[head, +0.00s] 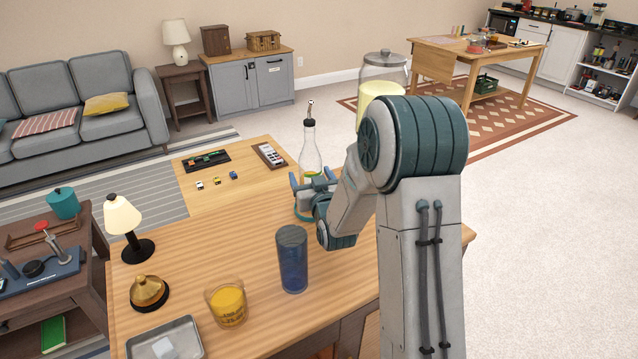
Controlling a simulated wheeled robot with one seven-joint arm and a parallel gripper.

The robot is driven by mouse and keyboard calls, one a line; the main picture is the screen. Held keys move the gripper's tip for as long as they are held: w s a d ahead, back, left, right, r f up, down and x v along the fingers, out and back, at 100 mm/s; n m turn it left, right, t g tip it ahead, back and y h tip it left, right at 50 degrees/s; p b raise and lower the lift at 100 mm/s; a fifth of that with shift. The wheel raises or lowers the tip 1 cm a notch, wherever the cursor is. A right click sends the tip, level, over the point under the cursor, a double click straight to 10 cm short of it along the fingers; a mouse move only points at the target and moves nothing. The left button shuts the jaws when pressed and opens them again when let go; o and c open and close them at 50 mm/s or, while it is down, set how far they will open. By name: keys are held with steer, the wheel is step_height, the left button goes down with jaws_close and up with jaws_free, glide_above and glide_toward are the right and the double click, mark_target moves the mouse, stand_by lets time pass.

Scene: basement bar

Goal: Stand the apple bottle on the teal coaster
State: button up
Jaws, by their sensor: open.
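A clear glass bottle with a dark pourer and a green and yellow band, which I take for the apple bottle (311,152), stands upright near the far right edge of the wooden bar table. Some teal shows at its foot, which may be the teal coaster (303,215); my gripper and wrist hide much of that area, so I cannot tell exactly how the base sits. My gripper (312,182) is open, with its blue fingers on either side of the bottle's lower body. I cannot tell whether they touch it.
A blue tumbler (292,262) stands close in front of the bottle. A glass of orange drink (227,303), brass bell (149,292), lamp (123,222) and metal tray (168,345) are nearer left. A big glass jar (382,75) is partly behind my arm. The table's middle is clear.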

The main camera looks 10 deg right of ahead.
steer(key=s+b, duration=0.9)
steer(key=s, duration=0.3)
steer(key=shift+d, duration=0.45)
steer(key=shift+r, duration=0.1)
steer(key=shift+r, duration=0.1)
steer(key=s+r+g+p, duration=0.4)
steer(key=s+g+p, duration=0.3)
steer(key=s, duration=0.4)
steer(key=s+r+m+g+h+p, duration=0.1)
steer(key=s+r+g+p, duration=0.3)
steer(key=s+g+p, duration=0.3)
steer(key=s, duration=0.5)
steer(key=shift+s+g, duration=0.2)
steer(key=shift+g, duration=0.2)
